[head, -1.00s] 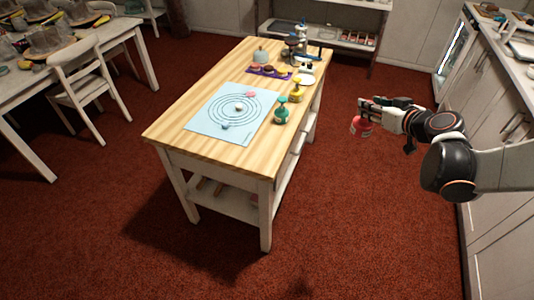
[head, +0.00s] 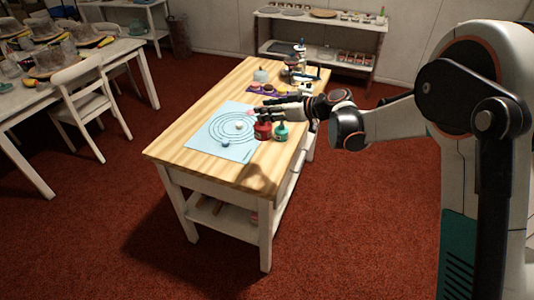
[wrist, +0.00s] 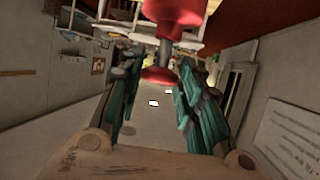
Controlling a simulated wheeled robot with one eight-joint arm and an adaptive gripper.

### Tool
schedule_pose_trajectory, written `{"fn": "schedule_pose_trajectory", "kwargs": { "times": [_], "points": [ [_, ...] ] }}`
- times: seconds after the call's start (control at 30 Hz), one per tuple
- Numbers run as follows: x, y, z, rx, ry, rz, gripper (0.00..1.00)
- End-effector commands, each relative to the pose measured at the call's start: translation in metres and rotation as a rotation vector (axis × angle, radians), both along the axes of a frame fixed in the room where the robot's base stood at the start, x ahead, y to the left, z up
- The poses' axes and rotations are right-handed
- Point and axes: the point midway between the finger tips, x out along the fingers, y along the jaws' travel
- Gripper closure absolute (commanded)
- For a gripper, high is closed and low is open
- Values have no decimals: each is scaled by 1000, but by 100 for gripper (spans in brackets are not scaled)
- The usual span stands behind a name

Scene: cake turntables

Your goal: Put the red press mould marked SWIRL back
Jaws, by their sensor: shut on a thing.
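The red press mould (head: 263,131) hangs below the fingertips of my gripper (head: 268,111), which is shut on it. It shows over the right edge of the light-blue mat (head: 238,155) with printed circles. A teal mould (head: 281,132) stands just right of it on the wooden table. I cannot tell whether the red mould touches the table, and its marking is not readable. In the wrist view the red mould (wrist: 172,14) shows between the teal finger pads at the top. The yellow mould is hidden behind my gripper.
The wooden table (head: 185,158) has small balls on the mat and a purple mat (head: 257,91) with small items behind. Bottles and tools crowd its far end. The near edge is bare. A white chair (head: 78,98) stands left.

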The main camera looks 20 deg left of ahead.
Motion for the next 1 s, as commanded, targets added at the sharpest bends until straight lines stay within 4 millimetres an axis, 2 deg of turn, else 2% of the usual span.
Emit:
{"fn": "schedule_pose_trajectory", "kwargs": {
  "times": [0.03,0.2,0.4,0.67,0.9,1.0],
  "points": [
    [0,0,-17,0,0,0,100],
    [0,0,-58,0,1,-1,100],
    [0,-1,-97,0,1,-1,100],
    [0,-1,-113,0,1,-1,100],
    [0,-1,-146,0,0,-2,100],
    [0,-1,-152,0,0,-2,100]
  ]
}}
